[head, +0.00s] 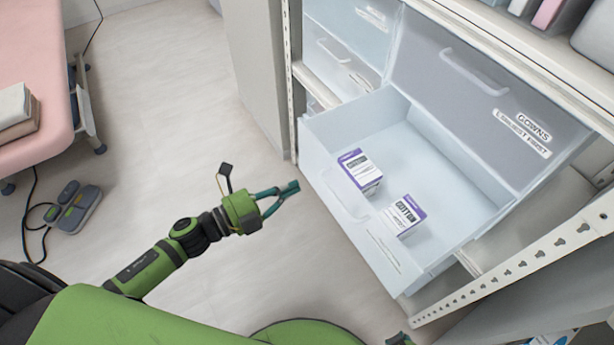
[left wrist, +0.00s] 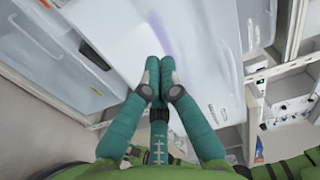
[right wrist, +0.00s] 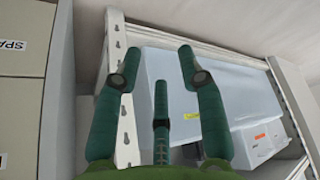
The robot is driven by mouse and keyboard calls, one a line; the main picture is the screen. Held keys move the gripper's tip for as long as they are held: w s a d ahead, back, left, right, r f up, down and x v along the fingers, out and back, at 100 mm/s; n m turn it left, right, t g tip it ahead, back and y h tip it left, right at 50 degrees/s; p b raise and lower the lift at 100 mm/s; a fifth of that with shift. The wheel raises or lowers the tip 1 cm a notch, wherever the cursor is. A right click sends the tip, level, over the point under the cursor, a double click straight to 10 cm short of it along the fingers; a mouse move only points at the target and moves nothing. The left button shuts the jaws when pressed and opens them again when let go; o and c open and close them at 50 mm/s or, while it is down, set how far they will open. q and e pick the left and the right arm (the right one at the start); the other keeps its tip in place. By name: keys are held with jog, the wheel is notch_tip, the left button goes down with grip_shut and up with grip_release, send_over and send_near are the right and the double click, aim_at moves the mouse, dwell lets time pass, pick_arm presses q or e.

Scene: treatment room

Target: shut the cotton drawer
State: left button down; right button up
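The cotton drawer (head: 350,215) is a pale translucent drawer, pulled well out of the cabinet. Two white and purple boxes lie in it: the left box (head: 360,172) and the right box (head: 403,214), which reads COTTON. My left gripper (head: 294,187) is shut and empty, just outside the drawer front at its left part. In the left wrist view its fingertips (left wrist: 158,78) meet in front of the pale drawer front (left wrist: 195,50); whether they touch it I cannot tell. My right gripper (right wrist: 154,65) has its fingers apart, with nothing between them.
A closed gowns drawer (head: 480,85) is behind the open one, with more closed drawers (head: 345,50) to the left. A perforated metal upright (head: 520,270) stands at the right. A pink bed (head: 35,70) and a foot pedal (head: 72,207) are at the left. Floor between is clear.

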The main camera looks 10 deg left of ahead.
pick_arm(q)
jog(key=x, duration=0.4)
jog(key=shift+w+d, duration=0.3)
pick_arm(e)
jog(key=shift+s+f+g, duration=0.1)
jog(key=shift+s+g, duration=0.2)
jog(key=shift+s, duration=0.7)
jog(key=shift+w+a, duration=0.1)
jog(key=shift+w, duration=0.05)
